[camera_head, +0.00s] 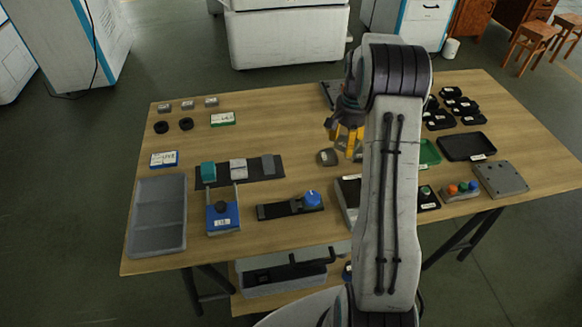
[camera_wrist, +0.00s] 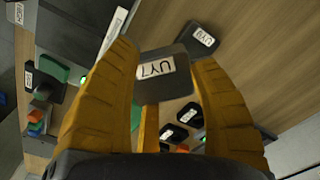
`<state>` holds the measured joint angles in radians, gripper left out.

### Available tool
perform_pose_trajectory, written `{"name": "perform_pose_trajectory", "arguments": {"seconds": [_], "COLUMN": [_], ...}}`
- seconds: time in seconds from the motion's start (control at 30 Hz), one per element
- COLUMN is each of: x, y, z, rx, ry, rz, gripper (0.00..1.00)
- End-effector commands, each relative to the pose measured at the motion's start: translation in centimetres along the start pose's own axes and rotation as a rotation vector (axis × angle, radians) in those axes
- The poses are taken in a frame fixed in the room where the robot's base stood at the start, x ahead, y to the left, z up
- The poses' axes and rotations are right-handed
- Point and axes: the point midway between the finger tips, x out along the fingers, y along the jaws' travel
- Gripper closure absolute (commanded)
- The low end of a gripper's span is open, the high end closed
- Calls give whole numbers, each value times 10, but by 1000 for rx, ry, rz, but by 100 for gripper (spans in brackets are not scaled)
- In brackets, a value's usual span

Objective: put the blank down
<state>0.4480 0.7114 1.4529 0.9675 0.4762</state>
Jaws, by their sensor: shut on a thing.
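My gripper (camera_head: 349,134) has yellow fingers and hangs over the right half of the wooden table, fingers pointing down. In the wrist view the fingers (camera_wrist: 163,60) are shut on a dark grey blank (camera_wrist: 155,76) with a white label that seems to read UY7. The blank sits between the fingers near their tips. In the head view the held blank is mostly hidden by the fingers. A second grey labelled block (camera_wrist: 198,41) stands on the table beyond the fingers; it shows just left of my gripper in the head view (camera_head: 327,157).
A grey compartment tray (camera_head: 157,240) lies at left. A dark strip (camera_head: 222,181) carries several blocks, with a blue fixture (camera_head: 222,217) before it. A blue-knobbed fixture (camera_head: 312,200) is nearer the middle. Black tray (camera_head: 467,147), green tray (camera_head: 430,152) and button box (camera_head: 460,193) stand at right.

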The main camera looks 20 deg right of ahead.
Motion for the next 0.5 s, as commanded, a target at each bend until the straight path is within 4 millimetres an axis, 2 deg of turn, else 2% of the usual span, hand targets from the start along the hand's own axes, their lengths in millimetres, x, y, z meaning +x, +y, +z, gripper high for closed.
{"name": "perform_pose_trajectory", "arguments": {"seconds": [0.2,0.5], "x": [-8,-8], "y": [1,6], "z": [3,12], "rx": [331,678], "ry": [5,8], "rz": [-4,-8], "gripper": [80,80]}}
